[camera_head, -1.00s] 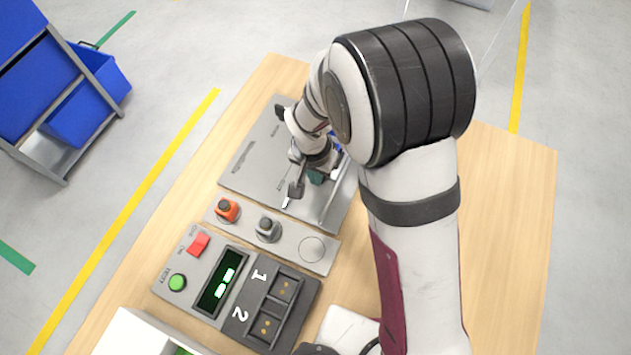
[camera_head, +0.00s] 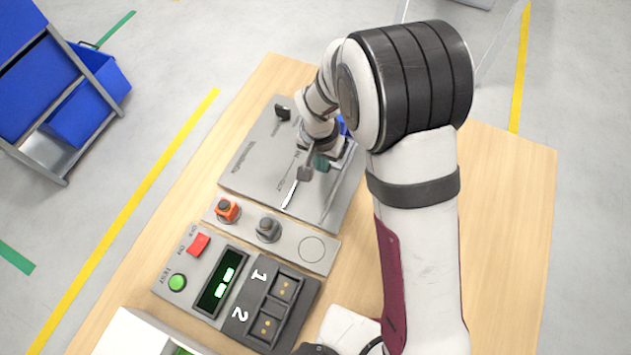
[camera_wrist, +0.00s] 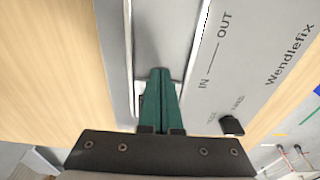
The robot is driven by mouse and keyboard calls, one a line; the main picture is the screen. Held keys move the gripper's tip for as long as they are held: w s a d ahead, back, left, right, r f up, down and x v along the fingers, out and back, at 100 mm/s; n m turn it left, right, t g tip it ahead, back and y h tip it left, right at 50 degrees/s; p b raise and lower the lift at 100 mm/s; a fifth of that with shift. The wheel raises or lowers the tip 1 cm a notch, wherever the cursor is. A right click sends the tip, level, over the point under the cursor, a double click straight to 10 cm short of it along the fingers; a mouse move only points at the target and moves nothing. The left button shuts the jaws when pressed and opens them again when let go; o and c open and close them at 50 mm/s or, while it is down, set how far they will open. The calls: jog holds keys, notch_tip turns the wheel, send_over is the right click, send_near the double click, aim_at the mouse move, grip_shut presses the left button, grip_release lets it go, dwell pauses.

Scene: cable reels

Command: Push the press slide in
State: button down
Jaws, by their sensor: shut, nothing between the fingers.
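The press plate (camera_head: 262,160) is a grey panel on the table. In the wrist view, a grey slide channel (camera_wrist: 158,35) runs between two bright rails, beside the IN and OUT lettering. My gripper (camera_wrist: 160,72) has green fingers, shut together and empty, with their tips down in this channel near the IN end. A small pale-edged part (camera_wrist: 139,100) shows beside the fingers and seems to be the slide. The fingers hide most of it, and contact is not clear. In the head view, my arm and wrist cover the far part of the channel.
A black knob (camera_head: 283,111) stands at the plate's far left. Nearer are a strip with an orange button (camera_head: 228,210) and a grey button (camera_head: 268,229), then a test box (camera_head: 213,279) with a lit display. Bare wood lies on the right.

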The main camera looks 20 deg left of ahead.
jog(key=c, duration=1.2)
grip_release()
jog(key=shift+w, duration=0.1)
jog(key=shift+o, duration=0.2)
notch_tip(320, 180, up, 7)
